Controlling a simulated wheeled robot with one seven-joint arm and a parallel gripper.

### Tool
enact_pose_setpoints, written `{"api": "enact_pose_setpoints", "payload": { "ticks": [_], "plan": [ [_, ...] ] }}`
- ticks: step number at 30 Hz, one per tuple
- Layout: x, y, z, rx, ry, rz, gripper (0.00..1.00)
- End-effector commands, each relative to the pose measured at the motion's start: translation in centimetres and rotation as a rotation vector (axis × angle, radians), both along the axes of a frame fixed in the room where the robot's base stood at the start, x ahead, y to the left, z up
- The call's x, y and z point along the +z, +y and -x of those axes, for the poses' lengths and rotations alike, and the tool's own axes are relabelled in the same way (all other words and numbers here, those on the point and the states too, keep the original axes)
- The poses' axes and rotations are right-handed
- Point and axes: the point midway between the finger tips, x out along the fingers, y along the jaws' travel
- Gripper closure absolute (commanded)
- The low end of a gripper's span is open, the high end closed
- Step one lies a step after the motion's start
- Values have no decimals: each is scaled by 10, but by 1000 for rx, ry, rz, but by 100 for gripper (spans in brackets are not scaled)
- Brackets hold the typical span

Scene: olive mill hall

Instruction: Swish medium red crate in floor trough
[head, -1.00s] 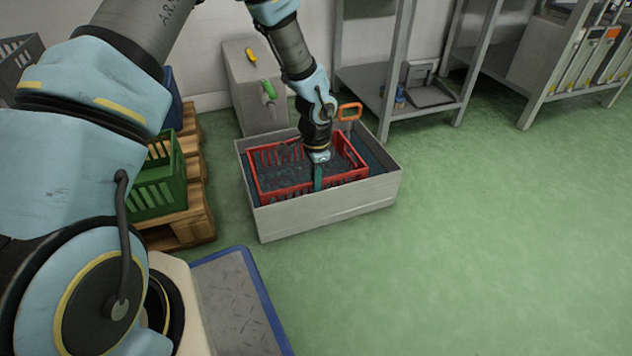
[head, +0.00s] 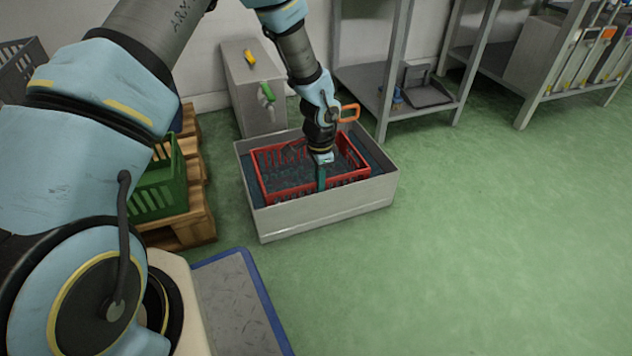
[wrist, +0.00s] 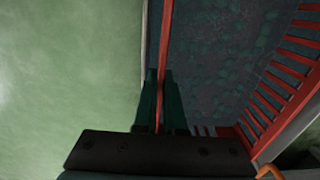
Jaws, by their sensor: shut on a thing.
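The red crate (head: 270,184) sits inside the grey floor trough (head: 330,208), low in the dark water, with its rim above the trough's contents. My gripper (head: 320,182) points down at the crate's near long side and is shut on its rim. In the wrist view, the two dark green fingers (wrist: 160,100) close on the thin red crate wall (wrist: 165,50). The crate's slatted end (wrist: 275,85) and the dark, mottled trough interior show to the right there. The crate looks roughly level.
A green crate (head: 158,190) stands on a wooden pallet (head: 190,225) to the left. A grey cabinet (head: 255,85) stands behind the trough, and a metal shelf (head: 440,100) behind right. An orange handle (head: 349,113) shows near the trough's back. Green floor is clear at right.

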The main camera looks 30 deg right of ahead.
Motion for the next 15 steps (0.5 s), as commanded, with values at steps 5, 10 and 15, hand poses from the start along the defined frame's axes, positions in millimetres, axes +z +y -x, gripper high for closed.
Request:
{"api": "enact_pose_setpoints", "payload": {
  "ticks": [5,10,15],
  "plan": [
    [3,11,-2,1,-1,-1,100],
    [2,24,-4,2,-1,0,100],
    [1,28,-4,1,-1,0,100]
  ]
}}
